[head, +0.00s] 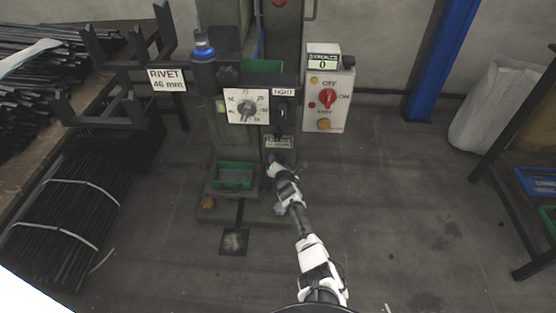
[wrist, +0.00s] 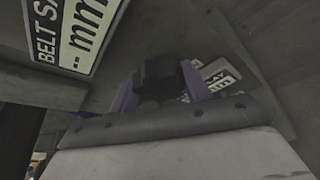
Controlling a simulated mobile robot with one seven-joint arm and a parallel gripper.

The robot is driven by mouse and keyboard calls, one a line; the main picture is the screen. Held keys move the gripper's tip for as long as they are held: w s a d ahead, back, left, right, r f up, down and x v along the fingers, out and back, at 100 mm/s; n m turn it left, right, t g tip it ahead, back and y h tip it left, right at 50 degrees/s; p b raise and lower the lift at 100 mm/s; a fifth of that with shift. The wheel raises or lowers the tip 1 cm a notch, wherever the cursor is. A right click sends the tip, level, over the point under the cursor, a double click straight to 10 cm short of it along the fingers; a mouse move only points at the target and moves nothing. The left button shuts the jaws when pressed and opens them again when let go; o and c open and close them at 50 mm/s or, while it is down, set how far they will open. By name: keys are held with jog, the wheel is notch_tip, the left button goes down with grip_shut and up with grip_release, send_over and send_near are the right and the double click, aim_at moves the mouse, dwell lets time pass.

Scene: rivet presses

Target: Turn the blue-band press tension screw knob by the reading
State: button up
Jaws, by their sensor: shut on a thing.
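The press with the blue band (head: 204,52) stands in the middle of the head view. My gripper (head: 277,166) reaches up to its lower front, just below a small sign (head: 278,142). In the wrist view my gripper (wrist: 158,92) has its two purplish fingers on either side of a dark faceted knob (wrist: 160,72) and is shut on it. The knob is hidden behind my gripper in the head view. The belt sag sign (wrist: 78,35) shows dashes before "mm" in the wrist view. A white dial (head: 247,106) with a dark pointer sits higher, beside a "TIGHT" label (head: 284,92).
A control box (head: 326,115) with a red switch and a display reading 0 is right of the press. A green tray (head: 234,175) sits low at left of my gripper. A rack with a "RIVET 46 mm" sign (head: 167,80) stands left.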

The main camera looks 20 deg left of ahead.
jog(key=m+y+b, duration=0.1)
jog(key=m, duration=0.1)
jog(key=shift+w+d+f+m, duration=0.1)
jog(key=shift+m, duration=0.3)
jog(key=m+y+b, duration=0.1)
jog(key=m+b, duration=0.1)
jog(key=b, duration=0.1)
jog(key=shift+f+m+t+y, duration=0.15)
jog(key=shift+m+t+y, duration=0.25)
jog(key=m+t+y+b, duration=0.1)
jog(key=m+b, duration=0.2)
jog(key=b, duration=0.1)
jog(key=shift+m, duration=0.3)
jog(key=shift+m+t+b, duration=0.3)
jog(key=shift+m+b, duration=0.35)
jog(key=shift+m, duration=0.05)
jog(key=shift+r, duration=0.2)
jog(key=o, duration=1)
jog(key=shift+c, duration=0.2)
jog(key=shift+f, duration=0.1)
